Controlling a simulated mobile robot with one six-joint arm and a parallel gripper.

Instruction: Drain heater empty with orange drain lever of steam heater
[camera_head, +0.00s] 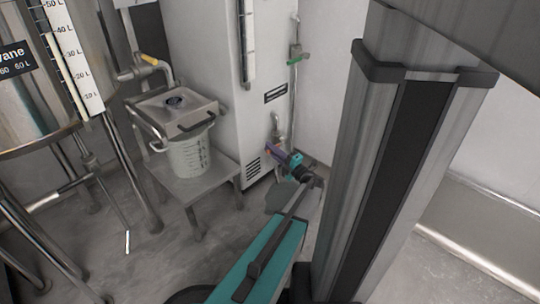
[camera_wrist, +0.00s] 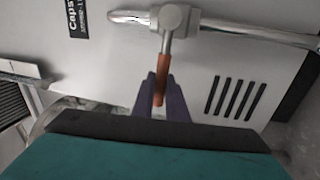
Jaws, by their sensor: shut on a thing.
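The steam heater (camera_head: 215,75) is a tall white cabinet with a level gauge, a dark label and vent slots; its wall also fills the wrist view (camera_wrist: 235,75). The orange drain lever (camera_wrist: 162,72) hangs from a grey valve (camera_wrist: 173,18) on a chrome pipe. My gripper (camera_wrist: 160,100) has purple fingers shut on the lever's lower part. In the head view my gripper (camera_head: 278,154) is at the heater's lower right, by the pipe (camera_head: 276,125). The lever is hard to make out there. Water flow is not visible.
A steel stand (camera_head: 184,183) with a lidded, graduated bucket (camera_head: 190,155) is left of the heater. A steel tank (camera_head: 30,100) on legs stands at far left. My column blocks the right side.

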